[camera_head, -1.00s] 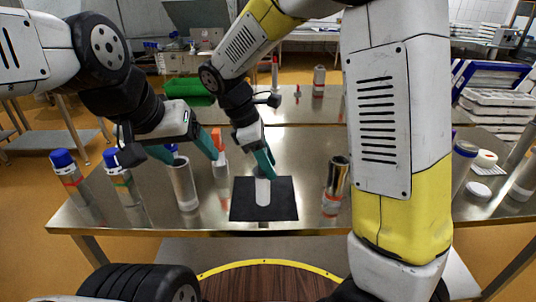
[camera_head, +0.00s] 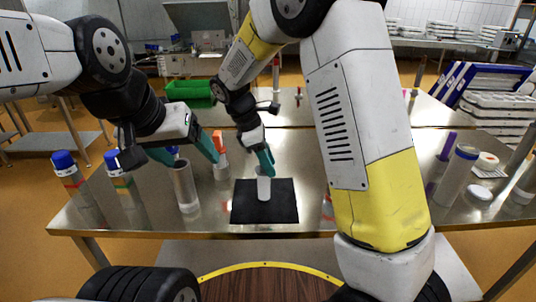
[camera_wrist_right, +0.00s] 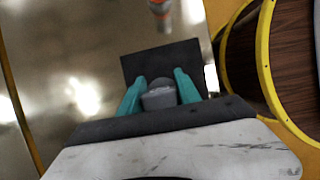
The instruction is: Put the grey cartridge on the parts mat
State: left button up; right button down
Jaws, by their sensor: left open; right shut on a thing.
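In the right wrist view the grey cartridge (camera_wrist_right: 159,97) sits between the teal fingers of my right gripper (camera_wrist_right: 160,92), with the parts mat (camera_wrist_right: 150,64) beneath. I cannot tell whether its base touches the mat. My left gripper (camera_head: 183,154) is open, its fingers apart above a metal cylinder, left of the mat.
The metal cylinder (camera_head: 187,188) stands left of the mat, beside an orange-topped item (camera_head: 219,160). Two blue-capped bottles (camera_head: 70,176) (camera_head: 119,181) stand further left. My right arm hides much of the table's right side. A blue-topped cylinder (camera_head: 455,178) stands near its right edge.

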jog(key=shift+f, duration=0.1)
jog(key=c, duration=0.8)
grip_release()
jog(key=shift+c, duration=0.2)
jog(key=v, duration=1.2)
jog(key=s+d+r+m+t+y, duration=0.1)
jog(key=s+d+r+m+y, duration=0.15)
jog(key=d, duration=0.25)
jog(key=s+d+r+m+y, duration=0.2)
jog(key=s+d+m, duration=0.2)
jog(key=d, duration=0.2)
jog(key=s+d+m+t+y, duration=0.2)
jog(key=s+d+m+t, duration=0.3)
jog(key=s+m, duration=0.6)
jog(key=shift+s+d, duration=0.65)
jog(key=shift+s, duration=0.15)
